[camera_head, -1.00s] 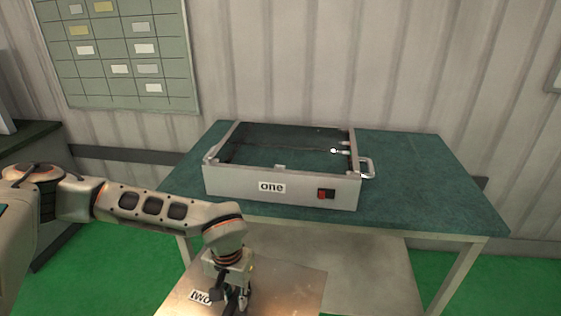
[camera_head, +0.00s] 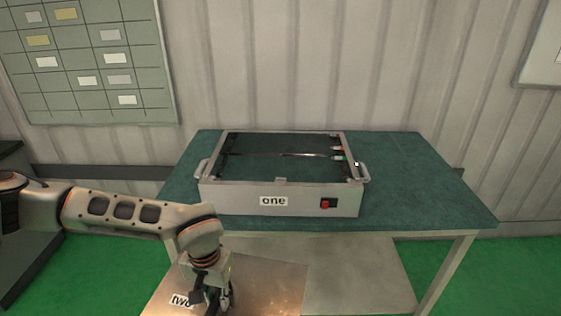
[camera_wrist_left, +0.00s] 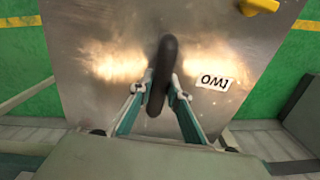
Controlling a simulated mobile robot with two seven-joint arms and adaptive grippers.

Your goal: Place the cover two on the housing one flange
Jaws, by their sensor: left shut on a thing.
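The cover two (camera_head: 265,287) is a flat metal plate labelled "two", low in front of the table in the head view. It also fills much of the left wrist view (camera_wrist_left: 105,35). My left gripper (camera_head: 222,300) is shut on the cover's dark handle (camera_wrist_left: 162,75), with a finger on each side of it. The housing one (camera_head: 240,197) is an open-topped grey metal box labelled "one" on the green table. Its top rim forms the flange, and a rod lies across its inside. The cover is apart from the housing, nearer to me and lower. My right gripper is not in view.
The green table top (camera_head: 425,195) is bare to the right of the housing. The housing has side handles (camera_head: 363,173) and a red switch (camera_head: 325,203) on its front. A lower shelf (camera_head: 355,270) lies under the table. A yellow thing (camera_wrist_left: 258,6) shows at the wrist view's top.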

